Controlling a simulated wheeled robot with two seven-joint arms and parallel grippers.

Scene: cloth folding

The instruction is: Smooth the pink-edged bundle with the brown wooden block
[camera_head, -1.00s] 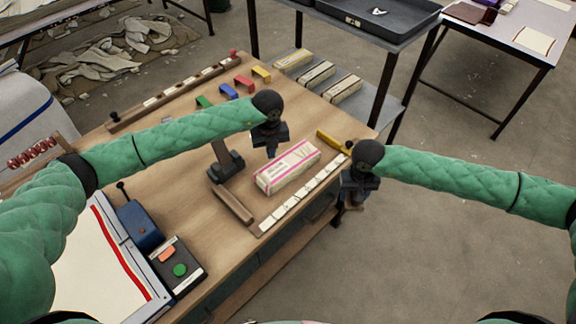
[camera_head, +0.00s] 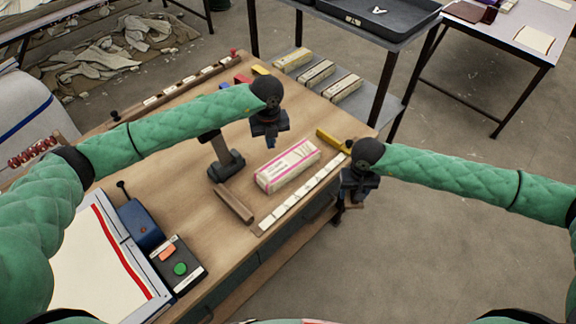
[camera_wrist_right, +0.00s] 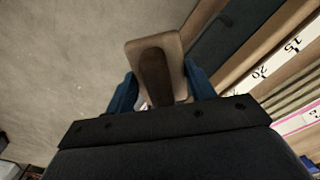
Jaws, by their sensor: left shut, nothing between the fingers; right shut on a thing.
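The pink-edged bundle (camera_head: 287,168), a long pale packet with pink lines, lies on the wooden bench. A pink-lined edge of it (camera_wrist_right: 300,122) shows at the right of the right wrist view. My right gripper (camera_head: 352,198) is shut on the brown wooden block (camera_wrist_right: 172,48), beyond the bench's right edge and apart from the bundle. In the right wrist view the block sits between the blue fingers, with grey floor behind it. In the head view the block is mostly hidden by the gripper. My left gripper (camera_head: 271,143) is shut and empty, above and behind the bundle.
A numbered strip (camera_head: 300,202) runs along the bench's front edge by the bundle. A yellow-handled tool (camera_head: 330,139) lies behind. Three banded bundles (camera_head: 316,72) lie on a grey shelf.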

